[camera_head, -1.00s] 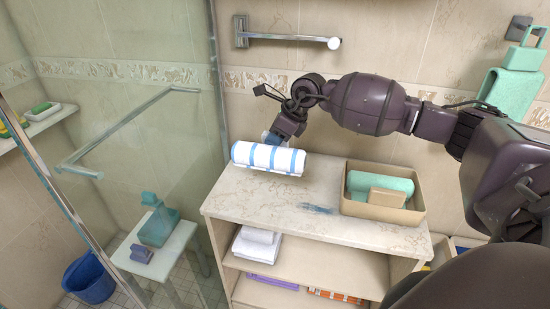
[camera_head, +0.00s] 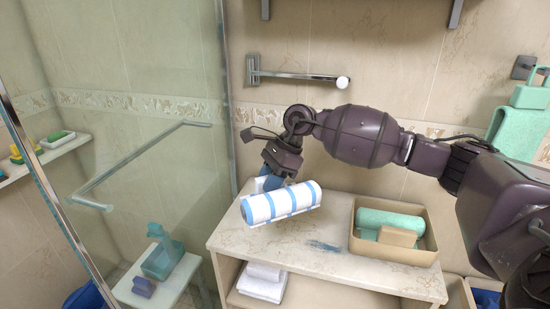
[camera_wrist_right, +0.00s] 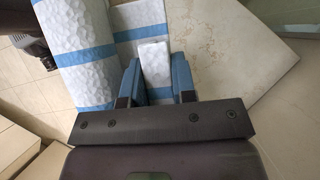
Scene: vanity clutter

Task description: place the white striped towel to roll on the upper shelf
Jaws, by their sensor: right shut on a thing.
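The white striped towel roll (camera_head: 282,204), white with light blue bands, is in my right gripper (camera_head: 270,183) over the left part of the counter. In the head view its right end is higher than its left. I cannot tell how far it is above the counter. In the right wrist view the roll (camera_wrist_right: 88,52) lies left of the gripper, and the blue fingers (camera_wrist_right: 157,82) are shut on a white flap of it. Two dark brackets (camera_head: 455,14) show at the top edge of the head view; any shelf on them is out of frame. My left gripper is not in view.
The marble counter (camera_head: 320,262) bears a tan box (camera_head: 393,252) with a green towel roll. White folded towels (camera_head: 262,284) lie on the shelf below. A metal bar (camera_head: 300,76) is on the wall above. A glass shower panel (camera_head: 150,130) stands at left.

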